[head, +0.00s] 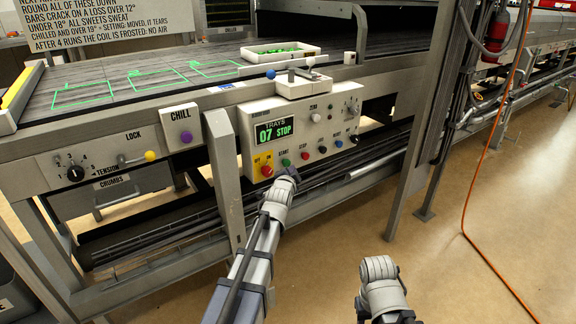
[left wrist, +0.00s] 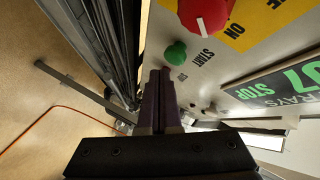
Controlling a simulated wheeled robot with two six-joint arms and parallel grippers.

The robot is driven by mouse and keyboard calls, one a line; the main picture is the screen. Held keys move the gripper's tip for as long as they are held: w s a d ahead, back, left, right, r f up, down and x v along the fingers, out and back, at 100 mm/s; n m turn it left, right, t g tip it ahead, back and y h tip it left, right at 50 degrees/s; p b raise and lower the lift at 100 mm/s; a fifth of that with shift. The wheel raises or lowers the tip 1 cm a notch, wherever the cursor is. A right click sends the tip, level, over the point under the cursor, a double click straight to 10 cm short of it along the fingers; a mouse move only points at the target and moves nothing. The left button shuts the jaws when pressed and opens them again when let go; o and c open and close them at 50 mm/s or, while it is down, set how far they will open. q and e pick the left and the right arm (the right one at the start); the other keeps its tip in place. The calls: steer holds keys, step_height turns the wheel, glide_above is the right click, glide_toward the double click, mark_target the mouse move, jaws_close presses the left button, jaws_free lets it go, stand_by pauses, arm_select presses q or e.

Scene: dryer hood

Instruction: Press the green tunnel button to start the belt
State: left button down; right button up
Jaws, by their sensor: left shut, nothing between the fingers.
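The control panel (head: 300,130) hangs on the front of the belt frame, with a display (head: 275,130) reading "TRAYS 07 STOP". The green button (head: 286,162), labelled START, sits low on the panel, right of the red knob (head: 266,171) on its yellow plate. My left gripper (head: 291,172) is shut and empty, just below and in front of the green button. In the left wrist view the closed fingertips (left wrist: 159,71) point toward the panel close to the green button (left wrist: 175,53); I cannot tell whether they touch it.
More small buttons and knobs run along the panel right of START. A slanted metal leg (head: 226,175) stands left of the panel and a thick post (head: 425,110) right. A tray of green sweets (head: 280,52) sits on the belt. An orange cable (head: 480,250) lies on the open floor.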

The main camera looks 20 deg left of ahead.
arm_select(q)
steer(key=shift+w+a, duration=0.1)
stand_by(0.4)
steer(key=shift+w+a, duration=0.2)
steer(key=shift+a, duration=0.05)
